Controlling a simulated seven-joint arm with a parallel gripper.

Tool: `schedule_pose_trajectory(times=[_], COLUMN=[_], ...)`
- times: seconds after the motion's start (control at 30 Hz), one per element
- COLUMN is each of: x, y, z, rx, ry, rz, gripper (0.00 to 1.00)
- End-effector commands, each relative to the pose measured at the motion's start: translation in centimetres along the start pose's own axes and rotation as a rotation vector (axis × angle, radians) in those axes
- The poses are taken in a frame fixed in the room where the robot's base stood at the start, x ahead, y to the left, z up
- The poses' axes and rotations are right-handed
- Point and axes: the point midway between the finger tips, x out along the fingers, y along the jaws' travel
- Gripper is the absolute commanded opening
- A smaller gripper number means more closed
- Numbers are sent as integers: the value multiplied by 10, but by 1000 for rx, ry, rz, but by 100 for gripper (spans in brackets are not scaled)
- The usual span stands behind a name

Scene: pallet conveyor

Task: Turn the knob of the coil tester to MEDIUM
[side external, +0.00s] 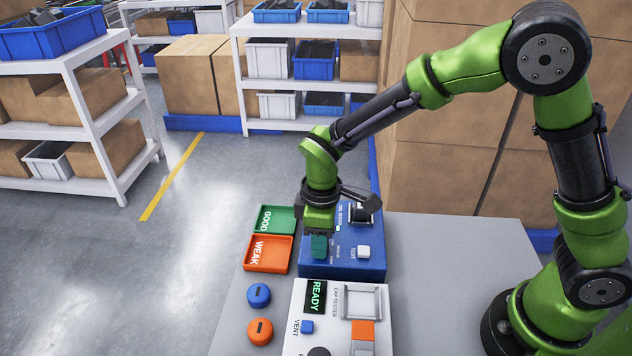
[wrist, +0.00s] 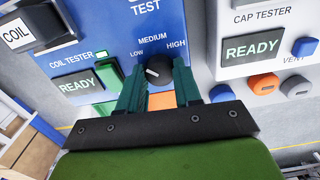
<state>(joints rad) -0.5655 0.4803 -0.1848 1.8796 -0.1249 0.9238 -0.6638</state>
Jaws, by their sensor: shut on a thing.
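The coil tester (side external: 345,262) is a blue box beside the trays in the side view. Its blue panel (wrist: 105,40) fills the upper middle of the wrist view, with LOW, MEDIUM and HIGH printed around a dark knob (wrist: 158,72). The knob's white mark points up and left, toward the LOW side; its exact setting is hard to tell. My gripper (wrist: 158,82) is shut on the knob, with one teal finger on each side. In the side view my gripper (side external: 319,246) points down at the tester's left part and hides the knob. The tester's screen (wrist: 78,86) reads READY.
The white cap tester (side external: 293,318) stands beside the coil tester, its screen (side external: 316,297) reading READY. A green GOOD tray (side external: 286,213) and an orange WEAK tray (side external: 250,266) lie left. Blue (side external: 259,295) and orange (side external: 260,331) caps sit nearby. The table's right part is clear.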

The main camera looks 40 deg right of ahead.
Motion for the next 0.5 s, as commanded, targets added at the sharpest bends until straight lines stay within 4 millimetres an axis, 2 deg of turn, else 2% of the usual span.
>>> schedule_pose_trajectory(times=[0.5], x=[-1], y=[0], z=[0], rx=[399], ry=[1], rz=[-1], gripper=[3])
